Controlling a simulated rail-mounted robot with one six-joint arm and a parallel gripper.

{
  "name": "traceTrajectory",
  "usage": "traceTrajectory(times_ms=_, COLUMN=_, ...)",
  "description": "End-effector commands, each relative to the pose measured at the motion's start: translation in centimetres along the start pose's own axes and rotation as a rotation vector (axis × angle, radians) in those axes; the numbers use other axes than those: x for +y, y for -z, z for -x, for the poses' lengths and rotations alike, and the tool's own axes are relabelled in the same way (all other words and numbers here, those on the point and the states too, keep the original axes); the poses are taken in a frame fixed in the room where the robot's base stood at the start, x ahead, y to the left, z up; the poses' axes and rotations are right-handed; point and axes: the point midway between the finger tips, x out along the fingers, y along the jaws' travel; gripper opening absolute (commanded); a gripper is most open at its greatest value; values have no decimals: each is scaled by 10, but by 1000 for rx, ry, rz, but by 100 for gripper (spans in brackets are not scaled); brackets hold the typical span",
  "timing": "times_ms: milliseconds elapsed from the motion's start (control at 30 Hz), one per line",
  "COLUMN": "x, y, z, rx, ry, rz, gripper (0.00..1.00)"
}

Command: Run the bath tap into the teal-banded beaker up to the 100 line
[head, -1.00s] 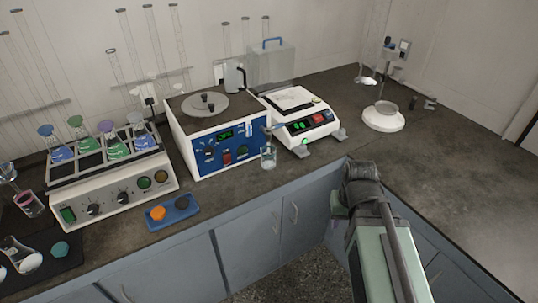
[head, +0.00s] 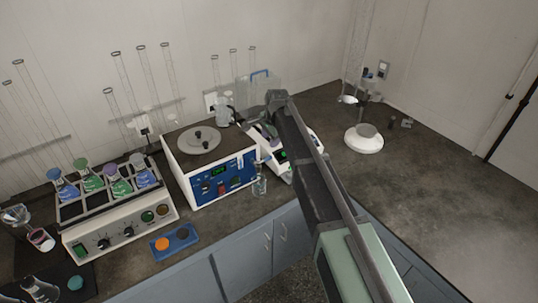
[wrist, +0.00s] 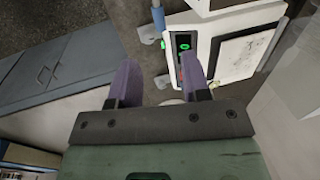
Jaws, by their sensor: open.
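The bath (head: 196,190) is a white box with a blue front panel and a round grey lid, mid-bench in the head view. A clear beaker (head: 259,187) stands on the bench at its right front corner, below the tap. I cannot make out a teal band, the 100 line or any water level. A blue tube, seemingly the tap (wrist: 158,16), shows at the top of the wrist view. My gripper (wrist: 161,82) is open and empty, its two purple fingers apart above the bench beside the balance.
The white balance (wrist: 235,45) with a green display lies close to my fingers; my arm partly covers it in the head view. A flask rack (head: 110,200) and a blue tray (head: 175,241) are left.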

Motion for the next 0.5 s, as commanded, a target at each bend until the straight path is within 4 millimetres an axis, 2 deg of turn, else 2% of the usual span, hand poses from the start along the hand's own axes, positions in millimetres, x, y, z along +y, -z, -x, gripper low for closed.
traceTrajectory(times_ms=167, x=2, y=0, z=-33, rx=0, ry=-1, rz=1, gripper=43)
traceTrajectory(times_ms=400, x=3, y=1, z=-91, rx=0, ry=-1, rz=2, gripper=43)
traceTrajectory(times_ms=500, x=2, y=1, z=-104, rx=0, ry=-1, rz=2, gripper=43)
